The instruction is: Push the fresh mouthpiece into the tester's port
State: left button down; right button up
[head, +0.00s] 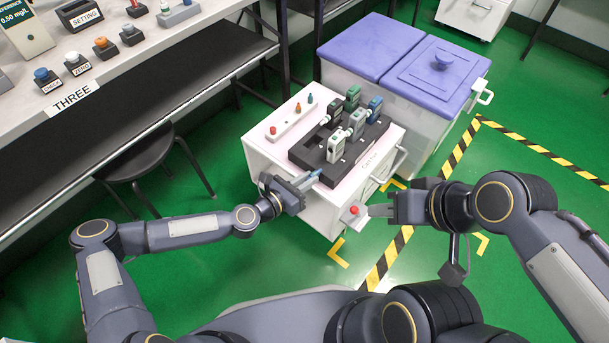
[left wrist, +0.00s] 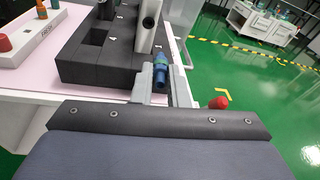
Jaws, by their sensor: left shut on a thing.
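My left gripper (head: 312,178) is at the near edge of the cart, shut on a blue mouthpiece (left wrist: 160,75). The mouthpiece lies between the two pale fingers in the left wrist view. A pale tester (head: 338,146) stands upright in the black foam tray (head: 308,153); its lower part also shows in the left wrist view (left wrist: 148,22), just behind the mouthpiece. In the head view the mouthpiece is apart from this tester. My right gripper (head: 373,210) is beside the cart, by a small pale thing with a red top (head: 353,210); I cannot tell whether it grips it.
Several other testers, green, blue (head: 375,106) and grey, stand in the tray. A pale rack (head: 288,122) with red, orange and teal pieces lies at its left. The cart handle (head: 393,165) juts out at the right. Lidded bins (head: 440,75) stand behind; a stool (head: 137,155) is left.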

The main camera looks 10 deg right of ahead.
pick_arm(q)
jog(key=shift+w+a+r+n+t+y, duration=0.15)
jog(key=shift+w+r+n+t+y, duration=0.3)
jog(key=shift+t, duration=0.45)
jog(key=shift+r+b+x, duration=0.15)
jog(key=shift+b+x, duration=0.3)
jog(key=shift+x, duration=0.65)
jog(key=shift+r+b+x, duration=0.2)
jog(key=shift+b+x, duration=0.2)
jog(key=shift+x, duration=0.75)
jog(key=shift+w, duration=0.1)
jog(key=shift+h+b, duration=0.25)
jog(key=shift+b, duration=0.2)
jog(key=shift+b+x, duration=0.65)
jog(key=shift+x, duration=1.1)
jog(key=shift+r, duration=0.15)
jog(key=c, duration=1.3)
grip_release()
jog(key=shift+c, duration=0.2)
